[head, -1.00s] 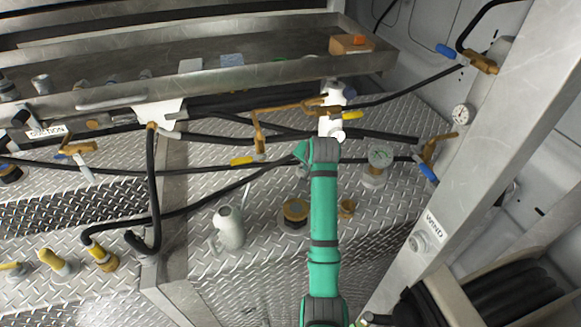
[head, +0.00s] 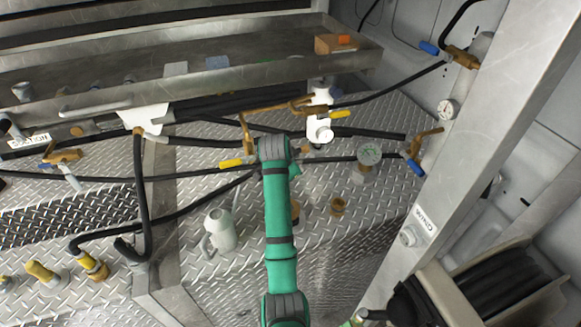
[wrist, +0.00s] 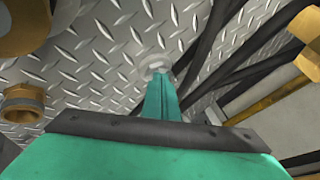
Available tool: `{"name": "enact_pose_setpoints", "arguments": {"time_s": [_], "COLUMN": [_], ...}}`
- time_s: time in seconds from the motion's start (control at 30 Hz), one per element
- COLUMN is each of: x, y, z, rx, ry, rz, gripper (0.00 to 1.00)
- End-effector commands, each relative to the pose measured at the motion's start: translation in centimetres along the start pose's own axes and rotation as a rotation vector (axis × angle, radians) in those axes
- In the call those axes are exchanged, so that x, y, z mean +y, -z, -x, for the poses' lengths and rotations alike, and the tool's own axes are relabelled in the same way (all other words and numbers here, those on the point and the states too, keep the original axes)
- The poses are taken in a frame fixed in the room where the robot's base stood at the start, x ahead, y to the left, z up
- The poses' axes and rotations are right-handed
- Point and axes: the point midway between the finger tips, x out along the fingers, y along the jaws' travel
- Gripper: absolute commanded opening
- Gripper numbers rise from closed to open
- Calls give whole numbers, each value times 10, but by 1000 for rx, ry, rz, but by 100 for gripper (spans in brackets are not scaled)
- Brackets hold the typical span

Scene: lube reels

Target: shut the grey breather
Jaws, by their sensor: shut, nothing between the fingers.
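In the wrist view my gripper (wrist: 158,78) is shut, with its narrow green fingers together and nothing between them. Its tips reach a small round pale grey fitting (wrist: 154,63) on the diamond-plate deck, which may be the grey breather. The fingers cover the near part of this fitting. I cannot tell whether they touch it or whether it is open or shut. In the head view my green arm stands over the deck, and its wrist hides the fingertips and this fitting.
Brass fittings (wrist: 23,103) stand at the left of the wrist view; black hoses (wrist: 205,55) run at the right. A steel post (head: 470,150) rises at right.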

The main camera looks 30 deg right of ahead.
Motion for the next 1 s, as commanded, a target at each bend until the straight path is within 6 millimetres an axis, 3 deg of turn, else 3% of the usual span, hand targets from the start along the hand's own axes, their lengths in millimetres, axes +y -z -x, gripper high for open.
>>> {"name": "enact_pose_setpoints", "arguments": {"time_s": [0.57,1.0], "x": [-1,5], "y": [0,21], "z": [0,-7], "rx": [-1,8], "ry": [1,0], "rz": [2,-7], "gripper": [0,0]}}
